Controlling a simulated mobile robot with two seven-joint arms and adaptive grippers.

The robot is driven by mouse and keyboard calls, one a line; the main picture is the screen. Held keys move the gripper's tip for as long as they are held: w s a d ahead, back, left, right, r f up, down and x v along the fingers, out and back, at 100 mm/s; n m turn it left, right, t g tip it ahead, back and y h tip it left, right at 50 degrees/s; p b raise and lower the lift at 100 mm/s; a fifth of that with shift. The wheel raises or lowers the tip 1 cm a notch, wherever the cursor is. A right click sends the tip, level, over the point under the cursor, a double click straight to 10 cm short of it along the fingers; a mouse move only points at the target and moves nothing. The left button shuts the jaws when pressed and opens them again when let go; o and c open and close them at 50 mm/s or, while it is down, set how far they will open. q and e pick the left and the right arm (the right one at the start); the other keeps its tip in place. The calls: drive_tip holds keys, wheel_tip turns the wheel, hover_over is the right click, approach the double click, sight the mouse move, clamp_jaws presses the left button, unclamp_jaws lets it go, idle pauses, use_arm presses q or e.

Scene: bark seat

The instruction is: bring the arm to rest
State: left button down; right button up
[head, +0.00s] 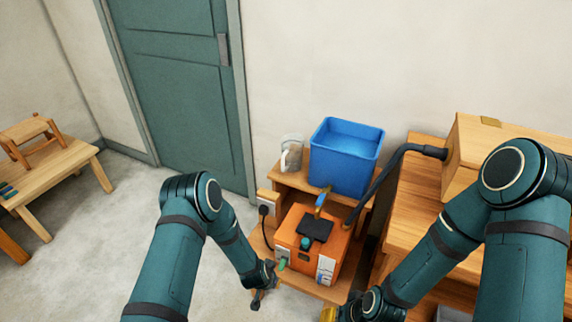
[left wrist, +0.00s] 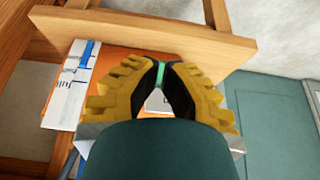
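My left gripper (head: 266,276) is low beside the left front of an orange box (head: 291,262). In the left wrist view its yellow-backed fingers (left wrist: 161,72) are close together, with a thin green piece (left wrist: 161,78) between the tips. The green piece (head: 282,264) also shows by the gripper in the head view; what it belongs to is hidden. My right gripper (head: 330,313) is at the bottom edge of the head view, mostly cut off, so its fingers cannot be judged.
The orange box has a dark pad and green knob on top and stands on a low wooden stand (head: 296,183). A blue bin (head: 345,160) and a clear mug (head: 291,152) stand behind it. A dark hose (head: 380,180) runs to a wooden box (head: 470,150). Open floor (head: 105,240) lies left.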

use_arm(q)
drive_tip(key=s+r+n+g+h, duration=0.2)
drive_tip(key=s+r+n, duration=0.3)
drive_tip(key=s+r, duration=1)
drive_tip(key=s+g, duration=0.1)
drive_tip(key=s, duration=0.2)
drive_tip(key=shift+r+n, duration=0.15)
drive_tip(key=shift+n, duration=0.15)
